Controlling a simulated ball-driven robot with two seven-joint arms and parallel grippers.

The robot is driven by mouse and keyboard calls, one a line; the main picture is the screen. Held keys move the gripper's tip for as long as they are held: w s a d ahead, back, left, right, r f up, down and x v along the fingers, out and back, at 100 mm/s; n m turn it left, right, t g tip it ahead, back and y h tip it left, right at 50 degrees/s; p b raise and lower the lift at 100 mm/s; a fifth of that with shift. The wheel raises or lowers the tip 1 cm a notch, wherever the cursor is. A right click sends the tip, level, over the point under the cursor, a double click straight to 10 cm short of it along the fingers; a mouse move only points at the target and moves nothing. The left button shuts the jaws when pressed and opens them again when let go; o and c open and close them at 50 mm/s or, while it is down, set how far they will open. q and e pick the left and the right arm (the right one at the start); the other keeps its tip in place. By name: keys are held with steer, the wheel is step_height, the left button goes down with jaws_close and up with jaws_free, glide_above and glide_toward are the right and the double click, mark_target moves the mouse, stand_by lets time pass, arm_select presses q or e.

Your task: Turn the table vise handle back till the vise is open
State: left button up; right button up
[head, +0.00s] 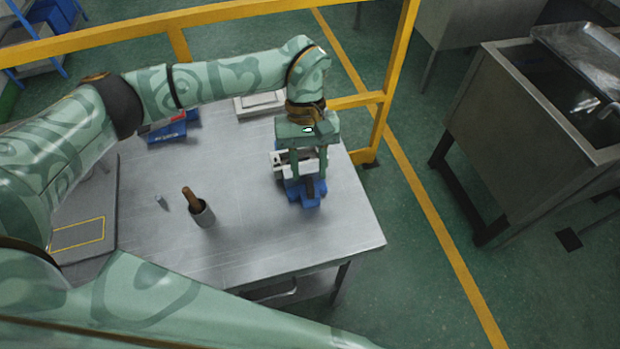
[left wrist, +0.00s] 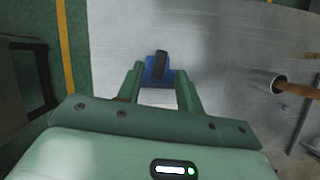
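The table vise (head: 303,196) is blue with pale jaws and stands near the right end of the steel table. My left gripper (head: 311,178) points down over the vise, its two fingers apart and partly covering it. In the left wrist view, the blue vise (left wrist: 149,74) with a dark bar-shaped part (left wrist: 161,62) shows between and beyond the open fingers (left wrist: 160,72). A pale surface shows between the fingers. I cannot tell whether a finger touches the vise, which part is its handle, or how wide its jaws stand. My right gripper is out of view.
The steel table (head: 255,235) also holds a grey cup (head: 203,215) with a brown-handled tool, a small grey piece (head: 161,201), a blue bin (head: 168,133) and a pale flat item (head: 259,103). A yellow rail (head: 345,102) runs behind. The table's front right is clear.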

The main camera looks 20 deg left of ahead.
mark_target(310, 186)
arm_select(q)
steer(key=shift+x, duration=1.75)
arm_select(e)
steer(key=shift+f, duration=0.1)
arm_select(q)
jaws_close()
